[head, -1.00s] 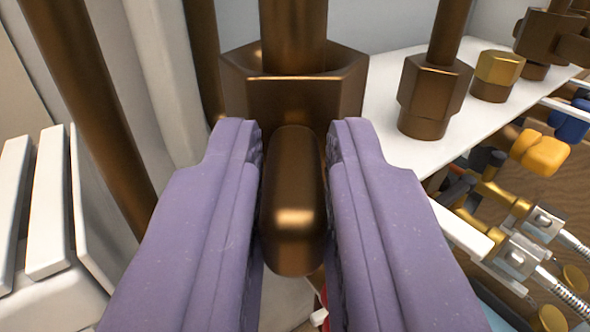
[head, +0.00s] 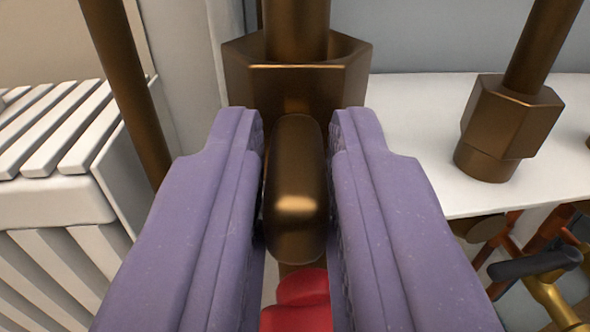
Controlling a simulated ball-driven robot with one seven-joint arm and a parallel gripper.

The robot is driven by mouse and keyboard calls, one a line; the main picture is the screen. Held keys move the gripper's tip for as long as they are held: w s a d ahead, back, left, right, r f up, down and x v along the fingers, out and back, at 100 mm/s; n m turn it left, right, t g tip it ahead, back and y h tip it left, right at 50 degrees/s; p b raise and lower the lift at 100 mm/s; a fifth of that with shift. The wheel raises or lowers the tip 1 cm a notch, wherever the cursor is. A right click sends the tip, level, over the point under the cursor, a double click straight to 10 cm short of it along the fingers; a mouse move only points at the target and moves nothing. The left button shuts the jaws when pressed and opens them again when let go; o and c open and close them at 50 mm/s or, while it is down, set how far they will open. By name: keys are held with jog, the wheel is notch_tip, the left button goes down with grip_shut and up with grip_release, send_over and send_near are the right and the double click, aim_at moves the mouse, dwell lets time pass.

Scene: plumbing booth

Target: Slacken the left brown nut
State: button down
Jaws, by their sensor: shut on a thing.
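A large brown hex nut (head: 297,80) stands upright around a brown pipe (head: 295,25) at the top middle of the head view. A rounded brown lug (head: 297,190) sticks out from the nut toward me. My gripper (head: 297,135), with two purple fingers, is shut on this lug, one finger on each side. The fingers hide the lower sides of the nut. A second brown hex nut (head: 508,120) sits on a pipe to the right, apart from my gripper.
A white shelf (head: 420,130) runs behind the nuts to the right. A white slatted box (head: 70,150) stands at the left, beside a slanted brown pipe (head: 130,80). A red part (head: 300,295) shows below the lug. Brass and dark valve parts (head: 540,265) lie low at the right.

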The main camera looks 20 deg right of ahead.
jog(key=d+n+y+p, duration=0.1)
jog(key=y, duration=0.1)
jog(key=d+n+y+p, duration=0.1)
jog(key=n+y, duration=0.1)
jog(key=y, duration=0.1)
jog(key=n+y+p, duration=0.1)
jog(key=n+y, duration=0.1)
jog(key=y, duration=0.1)
jog(key=shift+s+d+r+t, duration=0.1)
jog(key=shift+d+r+t, duration=0.05)
jog(key=shift+d+t, duration=0.2)
jog(key=shift+w+d+n+g+y+p, duration=0.1)
jog(key=shift+d+n+g+y+p, duration=0.15)
jog(key=shift+n+y+p, duration=0.45)
jog(key=shift+w+d+n+g+y+p, duration=0.1)
jog(key=shift+d+n+g+y, duration=0.25)
jog(key=shift+y, duration=0.6)
jog(key=shift+w+d+n+g+y+p, duration=0.15)
jog(key=shift+n+y+p, duration=0.2)
jog(key=shift+n+y, duration=0.4)
jog(key=shift+s+a, duration=0.1)
jog(key=shift+a, duration=0.05)
jog(key=c, duration=1.1)
grip_release()
jog(key=shift+f, duration=0.2)
